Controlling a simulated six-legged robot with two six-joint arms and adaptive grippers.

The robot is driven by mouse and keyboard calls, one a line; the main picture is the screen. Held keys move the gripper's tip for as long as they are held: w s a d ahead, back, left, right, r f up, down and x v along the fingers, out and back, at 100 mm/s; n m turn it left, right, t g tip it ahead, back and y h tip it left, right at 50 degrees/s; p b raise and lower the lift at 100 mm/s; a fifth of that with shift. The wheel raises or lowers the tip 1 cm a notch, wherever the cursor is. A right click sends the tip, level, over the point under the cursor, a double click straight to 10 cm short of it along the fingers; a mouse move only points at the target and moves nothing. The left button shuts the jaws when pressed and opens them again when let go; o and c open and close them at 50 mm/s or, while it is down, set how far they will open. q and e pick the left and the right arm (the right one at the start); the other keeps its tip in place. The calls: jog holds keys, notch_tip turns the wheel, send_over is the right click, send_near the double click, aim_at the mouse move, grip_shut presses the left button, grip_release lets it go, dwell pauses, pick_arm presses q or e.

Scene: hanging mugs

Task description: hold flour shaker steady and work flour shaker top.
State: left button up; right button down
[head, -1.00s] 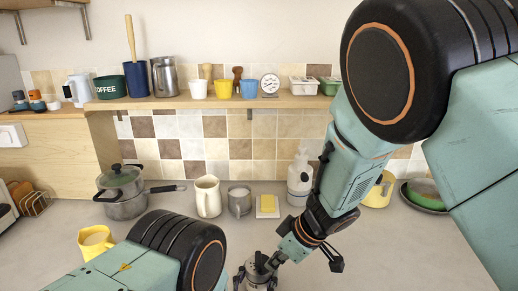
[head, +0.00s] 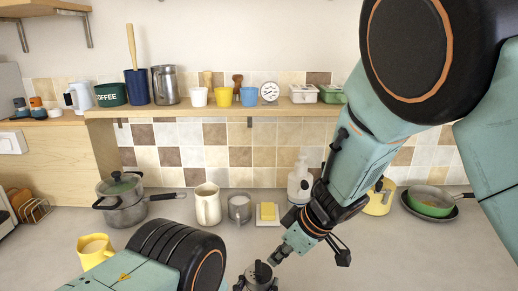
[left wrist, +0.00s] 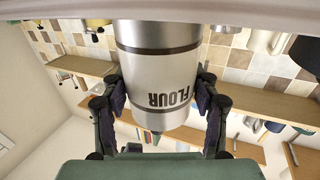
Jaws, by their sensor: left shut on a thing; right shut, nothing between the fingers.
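The flour shaker shows large in the left wrist view as a pale metal can (left wrist: 158,65) with dark bands and the word FLOUR upside down. My left gripper (left wrist: 160,92) has its dark fingers on both sides of the can, shut on it. In the head view the shaker's upper part (head: 262,283) with a dark piece on top shows at the bottom edge; its lower body is out of frame. My right gripper (head: 275,259) is shut and empty, its tip right at the shaker's top. I cannot tell whether it touches.
A yellow mug (head: 94,250) stands on the counter at left, near my left arm. Behind are a pot (head: 124,212), a cream pitcher (head: 207,206), a metal mug (head: 239,209) and a butter dish (head: 267,213). A green pan (head: 431,206) sits at right.

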pick_arm(q)
jog(key=o, duration=1.4)
jog(key=shift+c, duration=0.2)
jog(key=v, duration=0.8)
jog(key=shift+x, duration=4)
